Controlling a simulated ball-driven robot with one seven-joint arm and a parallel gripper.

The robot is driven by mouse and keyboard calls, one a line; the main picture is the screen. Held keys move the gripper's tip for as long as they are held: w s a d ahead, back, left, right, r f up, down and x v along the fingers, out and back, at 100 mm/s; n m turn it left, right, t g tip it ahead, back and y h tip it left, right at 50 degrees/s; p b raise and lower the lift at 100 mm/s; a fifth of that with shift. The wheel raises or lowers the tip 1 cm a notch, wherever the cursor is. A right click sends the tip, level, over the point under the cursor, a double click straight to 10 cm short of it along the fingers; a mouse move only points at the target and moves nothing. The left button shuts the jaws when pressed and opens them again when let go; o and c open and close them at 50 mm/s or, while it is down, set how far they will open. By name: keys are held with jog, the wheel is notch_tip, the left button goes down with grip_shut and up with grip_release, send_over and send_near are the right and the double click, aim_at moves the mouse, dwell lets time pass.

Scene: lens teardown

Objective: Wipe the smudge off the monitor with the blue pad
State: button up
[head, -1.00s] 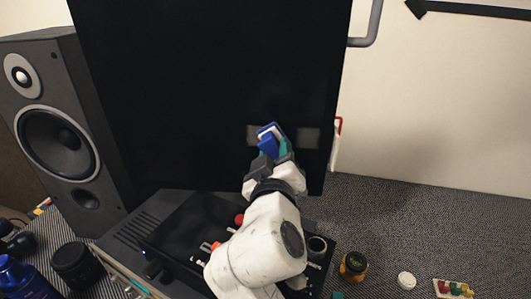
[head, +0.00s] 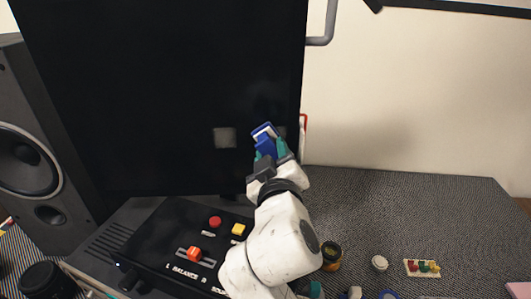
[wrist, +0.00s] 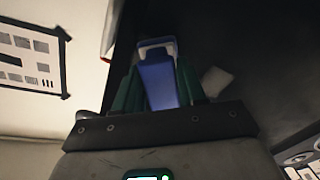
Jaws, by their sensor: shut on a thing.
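The monitor (head: 130,90) is a large dark upright screen filling the left and middle of the head view. A pale grey square smudge (head: 224,137) is on its lower right area; it also shows in the wrist view (wrist: 216,81). My gripper (head: 268,150) is shut on the blue pad (head: 265,146), which has a white layer at its tip. In the wrist view the pad (wrist: 158,82) sits between the teal fingers. The pad is in front of the screen near its right edge, to the right of the smudge. I cannot tell whether it touches the screen.
A black control box (head: 165,240) with red and yellow buttons stands below the monitor. A speaker (head: 30,150) is at the left. A small jar (head: 332,256), a white cap (head: 380,263) and a tray of coloured pieces (head: 422,268) lie on the table at the right. The table behind them is clear.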

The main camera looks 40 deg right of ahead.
jog(key=shift+s+d+p, duration=0.25)
jog(key=shift+s+d, duration=0.2)
jog(key=shift+d, duration=0.35)
jog(key=shift+s+d+p, duration=0.25)
jog(key=shift+s+d, duration=0.2)
jog(key=shift+d, duration=0.3)
jog(key=shift+s, duration=0.1)
jog(key=shift+c, duration=0.4)
jog(key=w+a+b, duration=0.4)
jog(key=w+a, duration=0.4)
jog(key=a, duration=0.4)
jog(key=shift+w+a, duration=0.35)
jog(key=v, duration=0.6)
jog(key=shift+a, duration=0.1)
dwell(0.4)
jog(key=shift+v, duration=1.5)
